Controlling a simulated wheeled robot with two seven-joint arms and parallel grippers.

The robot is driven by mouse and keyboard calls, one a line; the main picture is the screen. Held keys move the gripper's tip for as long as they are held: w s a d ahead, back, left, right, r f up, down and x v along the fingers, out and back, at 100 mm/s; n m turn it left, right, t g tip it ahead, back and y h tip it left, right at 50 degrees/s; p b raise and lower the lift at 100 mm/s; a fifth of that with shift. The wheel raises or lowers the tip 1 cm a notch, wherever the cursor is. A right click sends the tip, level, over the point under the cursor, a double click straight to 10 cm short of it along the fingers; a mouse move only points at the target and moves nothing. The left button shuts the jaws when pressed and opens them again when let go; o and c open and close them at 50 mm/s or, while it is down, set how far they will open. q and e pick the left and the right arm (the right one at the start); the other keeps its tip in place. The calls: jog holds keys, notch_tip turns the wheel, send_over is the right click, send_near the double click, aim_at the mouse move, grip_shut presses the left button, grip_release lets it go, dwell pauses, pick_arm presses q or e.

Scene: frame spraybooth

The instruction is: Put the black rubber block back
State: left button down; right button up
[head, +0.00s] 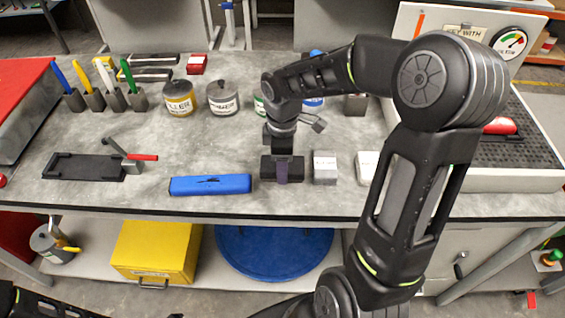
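The black rubber block (268,170) is at the front middle of the grey bench, between a blue block and a grey block. My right gripper (283,171) comes down over it from above, and its fingers appear shut on the block. A purplish fingertip shows in front of the block's front face. I cannot tell whether the block touches the bench top. My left gripper is not in view; only dark parts of my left arm show at the lower left.
The long blue block (210,185) lies to the left, the grey labelled block (325,168) and a white block (367,167) to the right. Labelled cans (179,98) stand behind. A clamp with a red handle (137,158) stands at left. My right arm covers the bench's right part.

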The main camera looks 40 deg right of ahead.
jog(key=shift+f, duration=0.25)
jog(key=shift+f, duration=0.15)
jog(key=o, duration=1.3)
notch_tip(320, 180, up, 13)
jog(key=shift+f+b, duration=0.2)
jog(key=shift+b, duration=0.15)
